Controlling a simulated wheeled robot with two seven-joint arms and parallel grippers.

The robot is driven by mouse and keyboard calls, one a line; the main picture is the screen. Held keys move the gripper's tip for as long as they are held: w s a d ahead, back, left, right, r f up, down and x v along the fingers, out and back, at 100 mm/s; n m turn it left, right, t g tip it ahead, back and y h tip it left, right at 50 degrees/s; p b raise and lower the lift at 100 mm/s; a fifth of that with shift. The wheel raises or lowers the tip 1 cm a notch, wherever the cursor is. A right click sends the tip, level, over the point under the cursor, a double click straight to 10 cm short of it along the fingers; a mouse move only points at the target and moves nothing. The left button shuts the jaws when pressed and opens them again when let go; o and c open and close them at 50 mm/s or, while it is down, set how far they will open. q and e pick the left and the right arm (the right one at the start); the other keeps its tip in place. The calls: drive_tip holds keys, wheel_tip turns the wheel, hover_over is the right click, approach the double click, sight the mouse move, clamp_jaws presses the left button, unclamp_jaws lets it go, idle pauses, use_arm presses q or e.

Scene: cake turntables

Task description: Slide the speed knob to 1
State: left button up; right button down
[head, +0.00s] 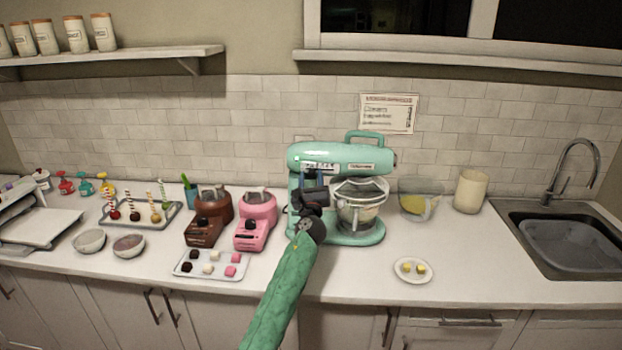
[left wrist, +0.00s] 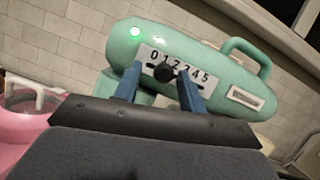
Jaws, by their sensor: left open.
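The mint-green stand mixer (head: 345,155) stands on the counter, and its head (left wrist: 215,65) fills much of the left wrist view. A white speed plate (left wrist: 180,70) on it shows the digits 0 to 5 above a dark slot. The black round speed knob (left wrist: 165,73) sits in the slot around the 1 and 2; its exact setting is unclear. My left gripper (left wrist: 159,88) is open, with one blue finger on each side of the knob and gaps showing. In the head view, my left gripper (head: 314,182) is in front of the mixer and hides the knob.
A glass bowl (head: 360,205) sits under the mixer head. Pink (head: 256,215) and brown (head: 210,212) small machines stand left of the mixer. A tray of sweets (head: 210,265) lies in front, and a small plate (head: 413,270) lies to the right.

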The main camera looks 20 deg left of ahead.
use_arm(q)
drive_tip(key=b+v, duration=0.2)
drive_tip(key=v, duration=0.5)
use_arm(e)
drive_tip(key=w+a+r, duration=0.2)
drive_tip(key=w+r, duration=0.1)
drive_tip(key=r, duration=0.1)
drive_tip(key=shift+w+a+r, duration=0.15)
drive_tip(key=shift+r, duration=0.15)
use_arm(q)
drive_tip(key=shift+s+f, duration=0.1)
drive_tip(key=shift+s, duration=0.1)
